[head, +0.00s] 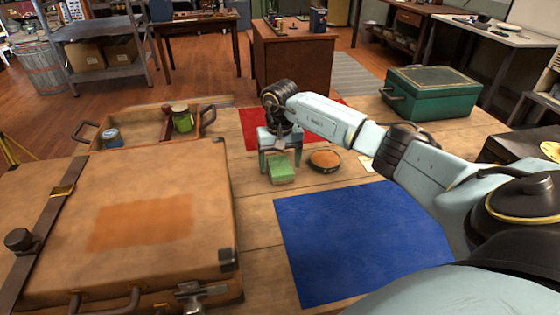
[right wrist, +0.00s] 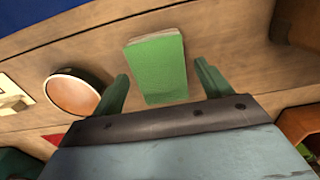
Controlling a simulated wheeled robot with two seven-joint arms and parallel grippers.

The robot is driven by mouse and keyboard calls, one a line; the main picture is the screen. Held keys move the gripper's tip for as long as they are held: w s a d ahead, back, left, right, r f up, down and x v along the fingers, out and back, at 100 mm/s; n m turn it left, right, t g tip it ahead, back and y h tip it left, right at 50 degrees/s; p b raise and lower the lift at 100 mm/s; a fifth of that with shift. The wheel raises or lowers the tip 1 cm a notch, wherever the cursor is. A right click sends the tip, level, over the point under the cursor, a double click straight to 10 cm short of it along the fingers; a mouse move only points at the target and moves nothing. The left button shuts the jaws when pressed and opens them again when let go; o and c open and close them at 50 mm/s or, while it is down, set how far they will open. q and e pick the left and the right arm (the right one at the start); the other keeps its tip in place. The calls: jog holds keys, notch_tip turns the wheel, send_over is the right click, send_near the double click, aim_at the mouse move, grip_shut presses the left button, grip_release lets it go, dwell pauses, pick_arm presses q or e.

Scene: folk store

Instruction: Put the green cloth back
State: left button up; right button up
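A folded green cloth (head: 282,169) lies on the wooden table, left of a small round dish. In the right wrist view the green cloth (right wrist: 157,68) lies between and beyond the two fingers. My right gripper (head: 280,166) is open and points down at the cloth, with one finger on each side of it. In the right wrist view my right gripper (right wrist: 163,88) shows a gap on both sides of the cloth. Whether a fingertip touches the table is hard to tell. My left gripper is not in view.
A round dish (head: 325,159) stands close right of the cloth. A blue mat (head: 360,240) lies in front and a red mat (head: 256,128) behind. A large brown suitcase (head: 130,225) fills the left. A wooden tray (head: 140,142) with jars and a green box (head: 432,92) stand farther back.

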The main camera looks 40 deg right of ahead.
aim_at(280, 165)
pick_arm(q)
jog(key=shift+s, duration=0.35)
pick_arm(e)
jog(key=shift+r, duration=0.15)
notch_tip(280, 165, up, 5)
jog(key=shift+p, duration=0.5)
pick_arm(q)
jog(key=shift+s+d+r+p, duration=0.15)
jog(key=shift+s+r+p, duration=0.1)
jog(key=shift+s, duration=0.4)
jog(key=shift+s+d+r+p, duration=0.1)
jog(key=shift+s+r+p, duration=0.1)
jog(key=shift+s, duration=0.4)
pick_arm(e)
notch_tip(280, 165, up, 7)
